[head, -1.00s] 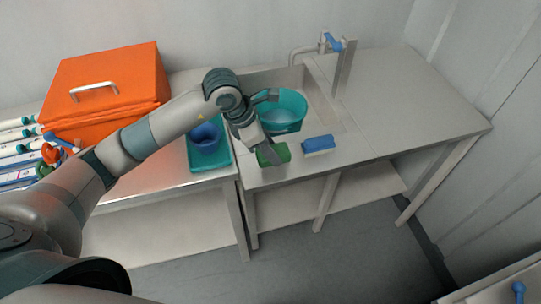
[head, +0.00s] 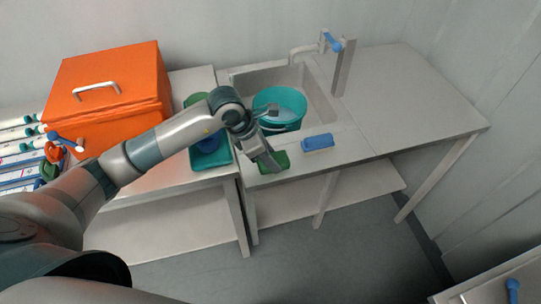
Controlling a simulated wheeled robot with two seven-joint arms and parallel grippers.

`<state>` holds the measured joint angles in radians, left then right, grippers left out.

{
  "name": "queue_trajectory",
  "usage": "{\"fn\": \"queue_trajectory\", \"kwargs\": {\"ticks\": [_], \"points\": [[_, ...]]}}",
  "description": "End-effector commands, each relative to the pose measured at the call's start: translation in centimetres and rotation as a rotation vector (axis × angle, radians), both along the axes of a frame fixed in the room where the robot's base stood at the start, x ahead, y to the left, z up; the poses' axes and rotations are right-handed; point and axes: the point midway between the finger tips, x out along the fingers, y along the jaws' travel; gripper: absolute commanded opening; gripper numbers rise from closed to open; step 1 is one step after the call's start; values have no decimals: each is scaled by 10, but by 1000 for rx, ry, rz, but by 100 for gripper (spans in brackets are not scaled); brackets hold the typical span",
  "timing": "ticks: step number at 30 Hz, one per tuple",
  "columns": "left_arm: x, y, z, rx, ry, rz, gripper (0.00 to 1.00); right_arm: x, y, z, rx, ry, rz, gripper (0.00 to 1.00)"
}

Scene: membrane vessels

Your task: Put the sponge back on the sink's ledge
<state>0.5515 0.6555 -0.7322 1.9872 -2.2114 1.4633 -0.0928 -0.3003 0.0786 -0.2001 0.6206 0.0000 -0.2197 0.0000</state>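The green sponge (head: 281,158) is at the front ledge (head: 349,142) of the sink, left of a blue brush. My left gripper (head: 273,163) reaches down onto it from the upper left. One finger lies across the sponge; the other is hidden. The gripper appears shut on the sponge, which is at or just above the ledge; contact with the ledge cannot be told. The sink basin (head: 322,97) behind it holds a teal bucket (head: 291,101). My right gripper is out of view.
The blue brush (head: 318,142) lies close to the right of the sponge. A teal tray (head: 212,175) with a blue cup (head: 209,145) stands left, and an orange box (head: 110,98) farther left. The right counter (head: 411,92) is clear.

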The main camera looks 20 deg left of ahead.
Motion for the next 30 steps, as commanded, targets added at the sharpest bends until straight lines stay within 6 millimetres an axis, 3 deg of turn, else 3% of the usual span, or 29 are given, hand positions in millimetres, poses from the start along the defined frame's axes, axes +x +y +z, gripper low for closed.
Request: {"fn": "queue_trajectory", "kwargs": {"ticks": [1,3,17,23,30], "points": [[0,0,0,0,0,0,52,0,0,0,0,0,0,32],[0,0,0,0,0,0,61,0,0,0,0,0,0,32],[0,1,5,0,-1,0,61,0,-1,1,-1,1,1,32],[-5,9,25,0,-6,-1,61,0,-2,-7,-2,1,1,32],[-14,24,63,1,-6,-1,61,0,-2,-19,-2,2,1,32]]}}
